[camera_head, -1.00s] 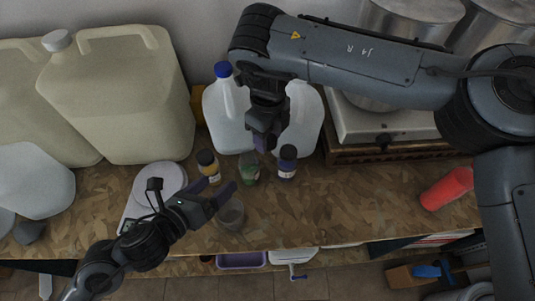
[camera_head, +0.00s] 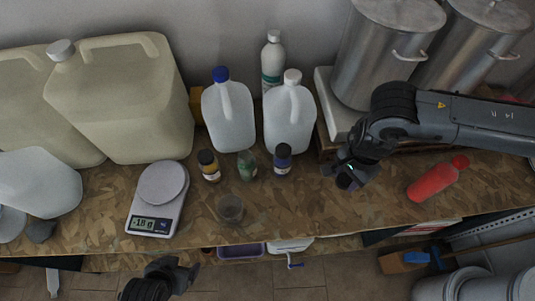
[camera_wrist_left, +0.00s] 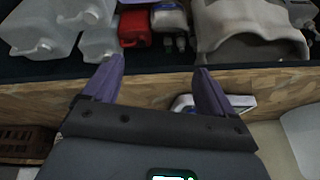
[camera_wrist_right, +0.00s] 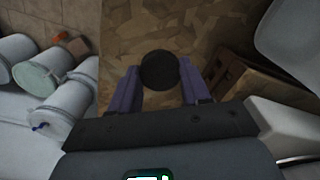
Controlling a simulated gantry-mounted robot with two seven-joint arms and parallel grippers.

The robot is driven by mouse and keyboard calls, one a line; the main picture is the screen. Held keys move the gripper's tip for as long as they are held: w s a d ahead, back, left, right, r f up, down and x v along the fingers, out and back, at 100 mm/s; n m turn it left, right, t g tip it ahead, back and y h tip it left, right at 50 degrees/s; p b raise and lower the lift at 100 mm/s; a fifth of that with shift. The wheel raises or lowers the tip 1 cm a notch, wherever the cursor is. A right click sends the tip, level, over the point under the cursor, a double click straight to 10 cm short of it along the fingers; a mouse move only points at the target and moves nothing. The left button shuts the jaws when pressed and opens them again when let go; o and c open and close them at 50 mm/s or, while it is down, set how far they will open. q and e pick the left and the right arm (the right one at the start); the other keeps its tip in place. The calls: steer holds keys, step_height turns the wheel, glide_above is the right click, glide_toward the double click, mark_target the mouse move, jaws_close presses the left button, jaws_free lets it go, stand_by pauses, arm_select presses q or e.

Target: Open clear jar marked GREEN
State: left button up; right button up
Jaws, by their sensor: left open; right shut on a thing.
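The clear jar with green contents (camera_head: 247,165) stands upright on the wooden bench, between a jar with yellow contents (camera_head: 209,166) and one with blue contents (camera_head: 282,160). Those two have dark lids; the green one shows no dark lid on top. My right gripper (camera_head: 347,180) is right of the jars, shut on a round dark lid (camera_wrist_right: 160,70), clear of the green jar. My left gripper (camera_head: 178,270) is open and empty, low in front of the bench edge; its spread fingers show in the left wrist view (camera_wrist_left: 157,85). The label text is too small to read.
A small clear beaker (camera_head: 230,208) stands in front of the jars. A scale (camera_head: 158,200) is at left, and two white jugs (camera_head: 229,120) stand behind. A red bottle (camera_head: 437,180) lies at right. Bare bench lies between beaker and red bottle.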

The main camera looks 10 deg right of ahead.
steer(key=shift+s+d+f+n, duration=0.1)
steer(key=shift+s+d+n, duration=0.2)
steer(key=shift+s, duration=0.15)
steer(key=shift+f, duration=0.1)
glide_above(307, 177)
step_height(307, 177, down, 7)
steer(key=shift+a+r, duration=0.1)
steer(key=shift+f+p, duration=0.5)
steer(key=shift+f, duration=1.45)
arm_select(q)
steer(key=shift+s+a+r+n+g, duration=0.1)
steer(key=shift+s+a+n+g, duration=0.1)
steer(key=shift+s+n, duration=0.25)
steer(key=shift+s+a+r+n+g, duration=0.1)
steer(key=shift+s+n+g, duration=0.1)
steer(key=shift+s+n, duration=0.25)
steer(key=shift+f, duration=0.1)
arm_select(e)
steer(key=shift+f, duration=0.15)
steer(key=shift+f, duration=0.15)
steer(key=o, duration=1.2)
steer(key=shift+r, duration=0.2)
